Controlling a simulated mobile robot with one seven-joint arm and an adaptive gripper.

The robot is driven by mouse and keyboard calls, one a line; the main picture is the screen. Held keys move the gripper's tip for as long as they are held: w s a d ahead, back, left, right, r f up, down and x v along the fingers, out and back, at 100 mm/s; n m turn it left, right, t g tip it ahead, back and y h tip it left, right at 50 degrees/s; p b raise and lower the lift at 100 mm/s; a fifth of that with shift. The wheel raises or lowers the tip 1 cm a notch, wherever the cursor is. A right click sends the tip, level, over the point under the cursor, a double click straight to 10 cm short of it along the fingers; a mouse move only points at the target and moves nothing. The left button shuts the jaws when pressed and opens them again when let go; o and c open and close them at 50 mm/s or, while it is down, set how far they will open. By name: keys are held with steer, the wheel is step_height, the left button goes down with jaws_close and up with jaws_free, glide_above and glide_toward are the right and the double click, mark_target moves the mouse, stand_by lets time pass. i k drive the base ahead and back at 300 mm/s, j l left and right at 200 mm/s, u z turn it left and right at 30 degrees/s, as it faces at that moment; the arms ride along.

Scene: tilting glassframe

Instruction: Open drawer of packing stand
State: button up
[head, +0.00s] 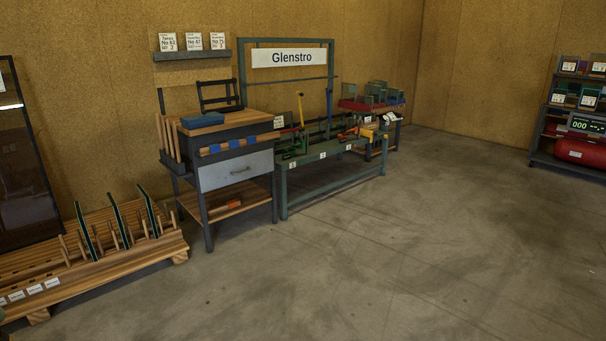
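The packing stand appears to be the dark-framed stand with a wooden top (240,120), left of the middle in the head view against the back wall. Its drawer (228,171) has a light grey front and looks shut. A blue item (202,120) lies on the stand's top. A lower wooden shelf (218,204) holds a small orange item.
A green bench (335,150) under a "Glenstro" sign (289,58) stands just right of the stand. A wooden pallet rack (100,255) with upright panels is at the left. A shelf with a red tank (580,151) is far right. The concrete floor (400,260) in front is clear.

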mark_target(215, 175)
steer(key=i+l, duration=0.1)
steer(key=i, duration=2.95)
steer(key=i+j+u, duration=0.2)
steer(key=i, duration=0.2)
steer(key=i+j+u, duration=0.15)
steer(key=i+j, duration=0.15)
steer(key=i, duration=0.15)
